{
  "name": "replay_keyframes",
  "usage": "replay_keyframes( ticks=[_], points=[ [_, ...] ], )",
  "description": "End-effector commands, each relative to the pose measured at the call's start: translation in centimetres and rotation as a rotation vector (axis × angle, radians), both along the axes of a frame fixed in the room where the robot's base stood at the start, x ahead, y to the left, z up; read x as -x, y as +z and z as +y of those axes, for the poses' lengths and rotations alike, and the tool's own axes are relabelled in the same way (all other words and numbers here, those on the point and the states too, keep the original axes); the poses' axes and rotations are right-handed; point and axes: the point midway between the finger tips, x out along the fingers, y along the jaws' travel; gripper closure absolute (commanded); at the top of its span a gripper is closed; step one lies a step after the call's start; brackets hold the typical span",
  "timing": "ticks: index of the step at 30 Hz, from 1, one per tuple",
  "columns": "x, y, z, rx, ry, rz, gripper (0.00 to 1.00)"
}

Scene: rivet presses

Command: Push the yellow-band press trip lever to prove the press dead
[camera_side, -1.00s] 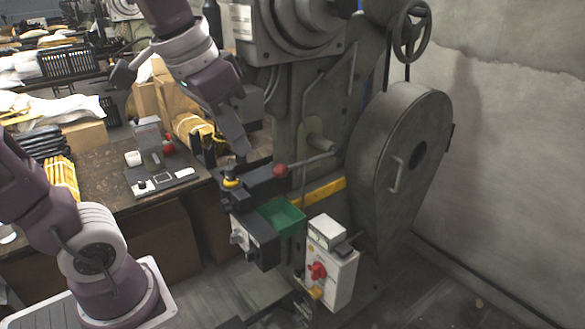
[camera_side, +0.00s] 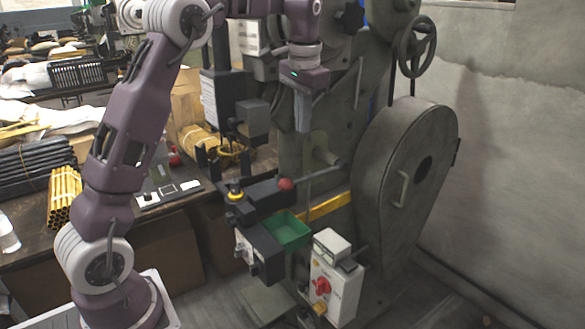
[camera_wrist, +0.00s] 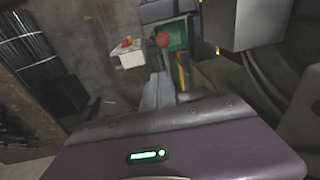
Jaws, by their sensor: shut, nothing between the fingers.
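The press with a yellow band (camera_side: 330,206) stands right of centre in the side view. Its trip lever (camera_side: 318,174) is a grey rod with a red ball knob (camera_side: 285,184) at its left end. The knob also shows in the wrist view (camera_wrist: 163,40), in front of the green tray. My gripper (camera_side: 302,130) points down, shut and empty, above the lever and a little right of the knob. In the wrist view the shut fingers (camera_wrist: 157,92) appear just below the knob and hide part of the lever.
A green tray (camera_side: 290,230) sits below the lever. A white control box (camera_side: 335,280) with a red switch is lower right. The big flywheel guard (camera_side: 400,170) stands to the right. A cluttered bench (camera_side: 150,218) lies to the left.

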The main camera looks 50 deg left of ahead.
Motion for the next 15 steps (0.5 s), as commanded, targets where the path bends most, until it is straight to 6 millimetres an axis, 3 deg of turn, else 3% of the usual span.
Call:
replay_keyframes(
  ticks=[15],
  points=[
    [-0.4, -10.2, 1.2, 0.001, 0.002, 0.005, 1.0]
  ],
)
